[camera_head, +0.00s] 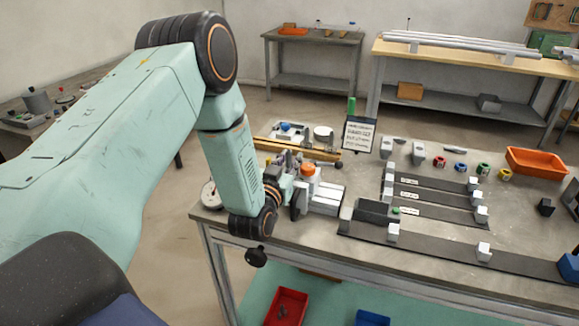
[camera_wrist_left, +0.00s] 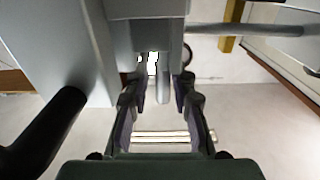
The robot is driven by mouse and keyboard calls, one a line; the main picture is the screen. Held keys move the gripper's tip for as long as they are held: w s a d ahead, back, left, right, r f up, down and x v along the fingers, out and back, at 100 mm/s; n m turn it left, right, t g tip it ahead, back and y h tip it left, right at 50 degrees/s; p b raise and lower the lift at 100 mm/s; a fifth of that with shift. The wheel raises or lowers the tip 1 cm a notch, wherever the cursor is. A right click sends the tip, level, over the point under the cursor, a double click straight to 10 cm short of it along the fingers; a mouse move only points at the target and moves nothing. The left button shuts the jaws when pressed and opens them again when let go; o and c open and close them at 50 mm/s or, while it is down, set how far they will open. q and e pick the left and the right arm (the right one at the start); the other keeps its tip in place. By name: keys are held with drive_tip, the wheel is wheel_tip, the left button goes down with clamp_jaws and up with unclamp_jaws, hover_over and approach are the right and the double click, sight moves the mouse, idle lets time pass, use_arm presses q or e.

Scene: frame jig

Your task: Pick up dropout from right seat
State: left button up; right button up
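My left gripper (camera_head: 290,162) is at the left end of the workbench, beside a grey and white fixture with an orange knob (camera_head: 309,170). In the left wrist view its two fingers (camera_wrist_left: 162,110) stand apart with a gap between them. A narrow grey upright piece (camera_wrist_left: 163,85) shows in line with that gap, beyond or between the fingers; I cannot tell whether it is the dropout, or whether it is touched. Small grey seat blocks (camera_head: 393,230) stand on dark strips on the bench. No dropout can be made out clearly in the head view. My right gripper is not in view.
The workbench (camera_head: 440,285) holds an orange bin (camera_head: 537,162), several small coloured rings, and a sign (camera_head: 359,134). A red bin (camera_head: 287,306) sits on the shelf below. In the wrist view a large grey body crowds the upper left.

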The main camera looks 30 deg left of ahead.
use_arm(q)
drive_tip(key=shift+w+a+f, duration=0.15)
drive_tip(key=shift+a+f, duration=0.05)
drive_tip(key=shift+a, duration=0.1)
drive_tip(key=c, duration=0.4)
drive_tip(key=shift+c, duration=0.5)
drive_tip(key=shift+d+r, duration=0.1)
drive_tip(key=shift+d, duration=0.1)
clamp_jaws()
drive_tip(key=shift+a, duration=0.15)
